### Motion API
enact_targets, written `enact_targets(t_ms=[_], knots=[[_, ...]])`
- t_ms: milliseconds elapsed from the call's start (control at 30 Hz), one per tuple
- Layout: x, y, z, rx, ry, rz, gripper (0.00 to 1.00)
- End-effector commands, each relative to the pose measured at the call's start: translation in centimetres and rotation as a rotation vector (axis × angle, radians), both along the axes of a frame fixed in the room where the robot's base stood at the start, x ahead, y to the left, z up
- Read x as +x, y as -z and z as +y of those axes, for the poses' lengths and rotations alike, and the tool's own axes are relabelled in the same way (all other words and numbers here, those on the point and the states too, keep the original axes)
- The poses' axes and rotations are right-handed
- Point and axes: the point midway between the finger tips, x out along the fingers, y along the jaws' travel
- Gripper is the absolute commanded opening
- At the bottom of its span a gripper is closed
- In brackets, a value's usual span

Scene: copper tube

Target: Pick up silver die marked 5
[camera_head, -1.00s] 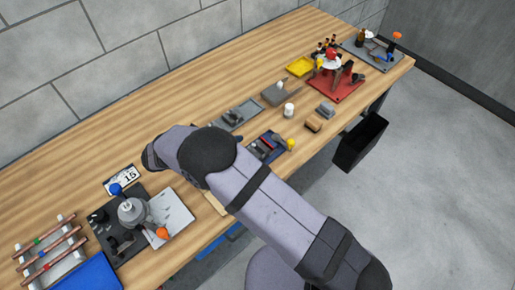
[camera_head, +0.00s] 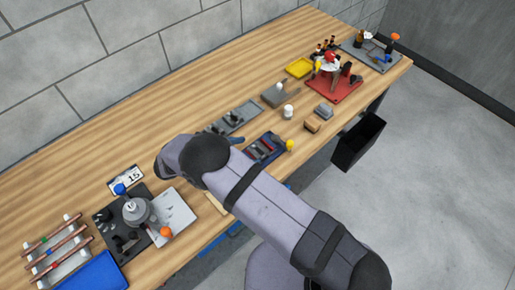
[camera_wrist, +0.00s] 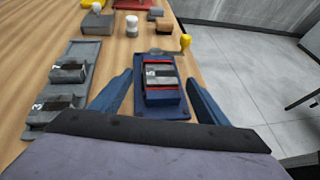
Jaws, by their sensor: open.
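The silver die marked 5 (camera_wrist: 160,76) sits in a red-edged holder on a dark blue base (camera_wrist: 175,111) in the wrist view. My gripper (camera_wrist: 160,78) is open, with one blue finger to the left of the die and one to the right. Both fingers appear apart from the die, and nothing is held. In the head view the blue base (camera_head: 278,152) lies near the table's front edge, just past my wrist. My arm hides most of the gripper there.
A grey tray (camera_wrist: 81,52) with dark numbered dies, one marked 3, lies left of my gripper. A yellow-topped knob (camera_wrist: 185,42) stands at the blue base's far right corner. A white cylinder (camera_wrist: 132,26) and small blocks stand beyond. The table edge drops off to the right.

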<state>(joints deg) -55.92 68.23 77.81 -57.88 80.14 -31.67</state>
Motion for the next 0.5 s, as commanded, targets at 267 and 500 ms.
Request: enact_targets(t_ms=[267,500], knots=[[1.3,1.0,-2.3,-0.001,0.003,0.002,0.69],[1.7,1.6,-2.8,0.0,0.001,0.0,0.69]])
